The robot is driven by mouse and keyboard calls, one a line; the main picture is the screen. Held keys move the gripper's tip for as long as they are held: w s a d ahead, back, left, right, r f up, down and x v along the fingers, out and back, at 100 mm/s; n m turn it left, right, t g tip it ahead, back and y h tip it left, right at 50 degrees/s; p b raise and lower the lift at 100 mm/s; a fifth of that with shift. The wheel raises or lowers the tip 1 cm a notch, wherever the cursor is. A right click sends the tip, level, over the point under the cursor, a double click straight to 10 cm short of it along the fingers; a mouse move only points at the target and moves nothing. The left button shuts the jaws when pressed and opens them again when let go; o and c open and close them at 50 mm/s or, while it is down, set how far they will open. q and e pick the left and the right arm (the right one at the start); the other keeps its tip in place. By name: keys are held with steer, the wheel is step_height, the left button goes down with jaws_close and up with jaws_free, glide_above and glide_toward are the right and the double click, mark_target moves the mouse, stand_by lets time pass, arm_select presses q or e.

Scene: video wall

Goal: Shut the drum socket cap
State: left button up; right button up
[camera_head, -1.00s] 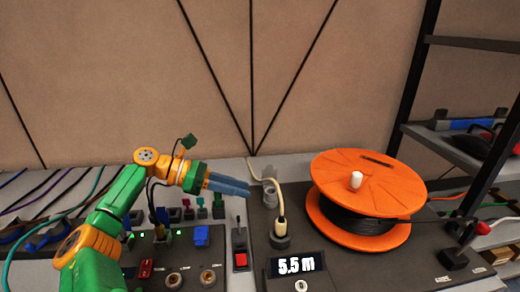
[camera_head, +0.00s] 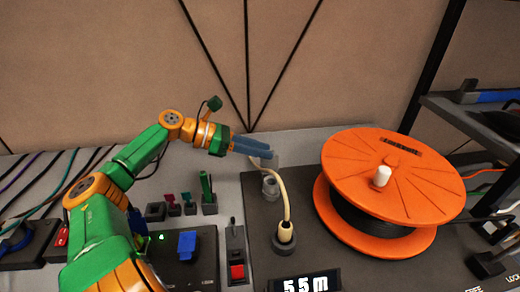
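A small grey socket (camera_head: 270,186) stands on the dark panel left of the orange cable drum (camera_head: 392,178). A pale grey flap, apparently its cap (camera_head: 268,162), stands raised behind it, partly hidden by my fingers. My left gripper (camera_head: 262,149) reaches in from the left, with its blue-grey fingers together and nothing seen between them. The fingertips overlap the raised cap in the picture; I cannot tell whether they touch it. My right gripper is not in view.
A cream cable rises from a round socket with a plug (camera_head: 285,236) just in front and passes close by the grey socket. A red switch (camera_head: 237,271) and a length display (camera_head: 305,284) lie nearer. A black rack stands at the right.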

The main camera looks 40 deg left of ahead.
arm_select(q)
steer(key=shift+d, duration=0.1)
jaws_close()
stand_by(1.4)
